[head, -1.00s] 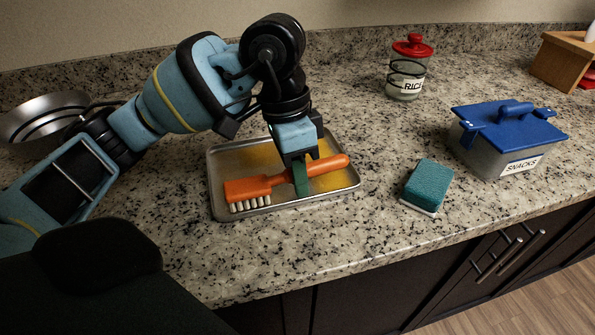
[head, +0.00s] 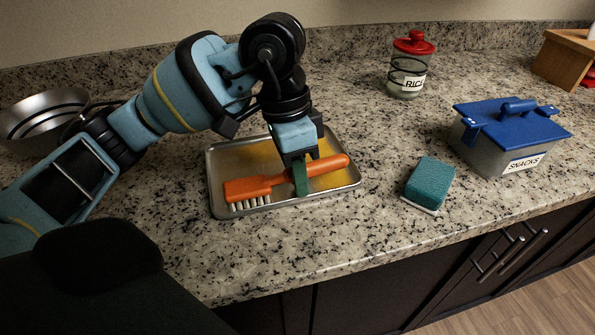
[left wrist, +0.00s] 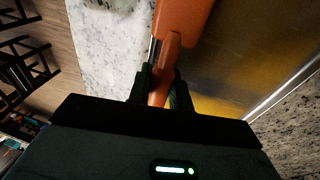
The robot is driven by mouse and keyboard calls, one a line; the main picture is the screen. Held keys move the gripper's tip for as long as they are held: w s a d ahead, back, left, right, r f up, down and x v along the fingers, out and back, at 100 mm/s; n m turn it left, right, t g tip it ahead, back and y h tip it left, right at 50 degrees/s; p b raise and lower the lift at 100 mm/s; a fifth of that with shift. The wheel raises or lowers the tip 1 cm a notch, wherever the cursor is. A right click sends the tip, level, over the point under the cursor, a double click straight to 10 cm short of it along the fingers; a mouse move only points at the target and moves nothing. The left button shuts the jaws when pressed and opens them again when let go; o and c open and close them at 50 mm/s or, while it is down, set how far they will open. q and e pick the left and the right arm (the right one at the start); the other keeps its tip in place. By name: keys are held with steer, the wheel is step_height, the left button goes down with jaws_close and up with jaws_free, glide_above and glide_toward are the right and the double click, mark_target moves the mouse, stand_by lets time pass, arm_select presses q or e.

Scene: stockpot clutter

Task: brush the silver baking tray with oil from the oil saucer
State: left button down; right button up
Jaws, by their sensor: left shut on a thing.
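The silver baking tray (head: 218,160) lies on the counter and has yellow oil on part of its surface. An orange brush (head: 250,188) with pale bristles pointing down is over the front of the tray. My left gripper (head: 301,183) is shut on the brush's handle, and the bristles are at the tray's front left. Whether the bristles touch the tray is hard to tell. In the left wrist view the brush handle (left wrist: 166,62) runs between the fingers, with the tray (left wrist: 225,55) and its yellow oil to the right. I see no oil saucer. My right gripper is not in view.
A teal sponge (head: 429,183) lies right of the tray. A snacks box with blue lid (head: 510,125) and a rice jar (head: 409,70) stand further right. A metal bowl (head: 42,122) is at the left, behind my arm. The counter between tray and sponge is clear.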

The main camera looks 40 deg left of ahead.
arm_select(q)
steer(key=shift+f+b, duration=0.1)
steer(key=shift+b, duration=1)
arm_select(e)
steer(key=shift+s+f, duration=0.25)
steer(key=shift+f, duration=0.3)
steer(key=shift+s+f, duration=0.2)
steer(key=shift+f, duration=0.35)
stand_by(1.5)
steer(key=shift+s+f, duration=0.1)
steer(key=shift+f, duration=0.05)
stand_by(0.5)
arm_select(q)
steer(key=shift+b, duration=0.4)
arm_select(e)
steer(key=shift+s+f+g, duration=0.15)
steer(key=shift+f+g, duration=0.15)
arm_select(q)
steer(key=shift+w+a, duration=0.2)
steer(key=shift+w+a+b, duration=0.5)
steer(key=shift+a+b, duration=0.1)
steer(key=shift+b, duration=0.05)
steer(key=shift+w+a+f, duration=0.1)
steer(key=shift+w+a, duration=0.6)
steer(key=shift+w, duration=0.05)
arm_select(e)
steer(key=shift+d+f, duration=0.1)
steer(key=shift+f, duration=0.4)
